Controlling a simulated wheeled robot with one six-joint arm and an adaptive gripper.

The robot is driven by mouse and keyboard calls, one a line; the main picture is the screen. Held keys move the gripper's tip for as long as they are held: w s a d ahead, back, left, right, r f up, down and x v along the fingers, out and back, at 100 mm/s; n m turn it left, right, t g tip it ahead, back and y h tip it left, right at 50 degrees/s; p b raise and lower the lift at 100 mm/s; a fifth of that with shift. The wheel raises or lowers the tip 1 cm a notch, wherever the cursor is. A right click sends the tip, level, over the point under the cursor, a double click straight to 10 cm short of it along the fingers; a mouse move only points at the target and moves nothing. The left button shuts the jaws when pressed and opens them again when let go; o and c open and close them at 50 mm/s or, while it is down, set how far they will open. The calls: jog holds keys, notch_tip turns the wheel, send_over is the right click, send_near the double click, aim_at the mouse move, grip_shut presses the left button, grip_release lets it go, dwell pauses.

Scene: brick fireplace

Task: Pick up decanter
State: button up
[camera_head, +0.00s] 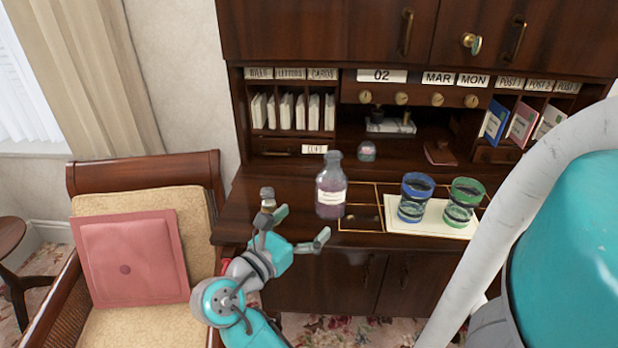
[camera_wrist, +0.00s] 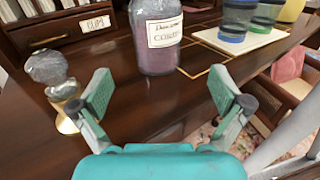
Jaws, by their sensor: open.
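A clear glass bottle with purple contents and a white label, the likely decanter (camera_head: 331,190), stands upright on the dark wooden desk. In the wrist view the decanter (camera_wrist: 158,50) is ahead of my gripper, between the line of the two fingers, with its top cut off by the frame. My gripper (camera_head: 297,228) is open and empty, in front of the decanter at the desk's front edge. Both finger pads show apart in the wrist view (camera_wrist: 160,90), and neither touches the decanter.
A small glass-and-brass piece (camera_head: 268,198) stands close left of the decanter. A blue glass (camera_head: 416,198) and a green glass (camera_head: 463,203) stand on a pale mat (camera_head: 430,229) to the right. A cushioned chair (camera_head: 150,180) is at the left. Cubbyholes rise behind.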

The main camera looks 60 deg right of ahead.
aim_at(332, 191)
jog(key=shift+w+d+r, duration=0.2)
jog(key=shift+w, duration=0.1)
jog(key=shift+w+d+g, duration=0.1)
jog(key=shift+d+g, duration=0.2)
jog(key=shift+x, duration=5.15)
jog(key=shift+r, duration=0.2)
jog(key=c, duration=1.8)
